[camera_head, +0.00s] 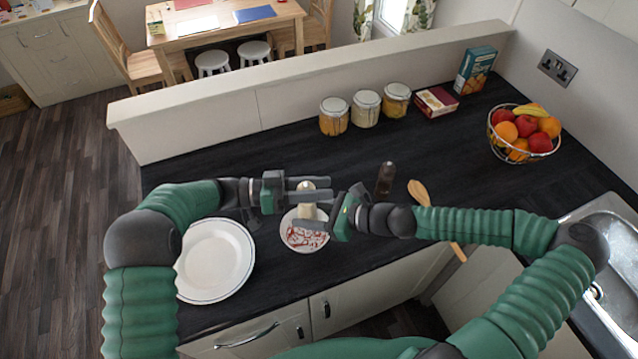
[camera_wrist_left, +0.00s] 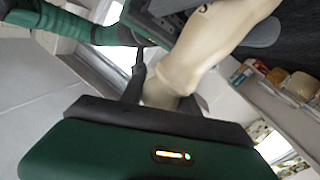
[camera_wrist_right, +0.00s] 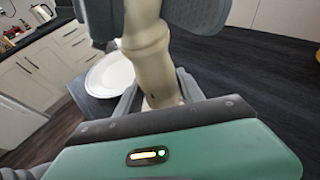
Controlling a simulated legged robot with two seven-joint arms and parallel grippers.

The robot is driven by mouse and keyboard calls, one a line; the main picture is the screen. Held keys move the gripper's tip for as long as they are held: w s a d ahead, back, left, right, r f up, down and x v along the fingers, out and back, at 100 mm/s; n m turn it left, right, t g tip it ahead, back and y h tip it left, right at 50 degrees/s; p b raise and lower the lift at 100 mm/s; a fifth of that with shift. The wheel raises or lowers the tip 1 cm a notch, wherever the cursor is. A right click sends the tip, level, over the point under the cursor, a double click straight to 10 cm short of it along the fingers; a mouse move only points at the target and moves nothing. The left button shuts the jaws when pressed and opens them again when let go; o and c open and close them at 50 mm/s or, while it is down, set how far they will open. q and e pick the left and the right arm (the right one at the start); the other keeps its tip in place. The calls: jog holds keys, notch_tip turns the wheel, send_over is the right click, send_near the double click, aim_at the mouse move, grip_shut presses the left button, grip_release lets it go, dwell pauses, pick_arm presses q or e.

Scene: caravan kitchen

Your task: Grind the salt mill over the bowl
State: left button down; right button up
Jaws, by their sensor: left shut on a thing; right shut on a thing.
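The cream salt mill (camera_head: 306,211) stands roughly upright above the small white bowl (camera_head: 291,246), which has red contents. My left gripper (camera_head: 311,189) is shut on the upper part of the mill. My right gripper (camera_head: 313,216) is shut on the mill lower down, from the right. The left wrist view shows the mill (camera_wrist_left: 205,48) running between the fingers. The right wrist view shows it too (camera_wrist_right: 150,55), with the other gripper's grey fingers near its far end. The grippers partly hide the mill and bowl in the head view.
A large white plate (camera_head: 214,260) lies left of the bowl. A dark mill (camera_head: 385,180) and a wooden spoon (camera_head: 419,193) are to the right. Jars (camera_head: 366,109), boxes (camera_head: 436,102) and a fruit basket (camera_head: 523,133) stand further back.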

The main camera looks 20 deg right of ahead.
pick_arm(q)
jog(key=m+g+y, duration=0.1)
jog(key=g, duration=0.1)
jog(key=m+g+y, duration=0.1)
jog(key=m+g, duration=0.1)
jog(key=m+g+y, duration=0.1)
jog(key=g, duration=0.1)
jog(key=shift+s+a+m, duration=0.2)
jog(key=shift+s+m, duration=0.15)
jog(key=shift+m, duration=0.05)
jog(key=shift+s+r+g+y, duration=0.1)
jog(key=shift+s+g+y, duration=0.05)
jog(key=shift+g+y, duration=0.15)
jog(key=c, duration=0.9)
grip_release()
notch_tip(320, 180, up, 10)
jog(key=shift+f, duration=0.1)
jog(key=shift+r, duration=3.5)
